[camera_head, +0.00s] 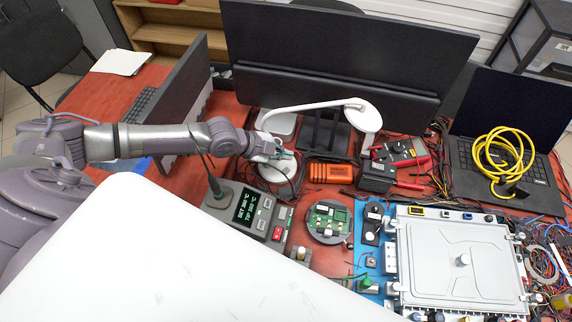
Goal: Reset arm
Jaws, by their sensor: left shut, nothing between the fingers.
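My left arm comes in from the left and reaches across the desk. My left gripper (284,156) is at the middle of the desk, by the base of the white desk lamp (318,104). It is shut and empty. It hangs above and behind the soldering station (248,208), left of an orange case (332,172). My right gripper does not show. No hose can be clearly made out. The grey metal housing (455,258) lies on a blue mat (372,232) at the right.
Monitors (345,50) stand behind the arm. A laptop (515,115) with a coiled yellow cable (497,160) sits at the right. A large white surface (170,260) covers the lower left.

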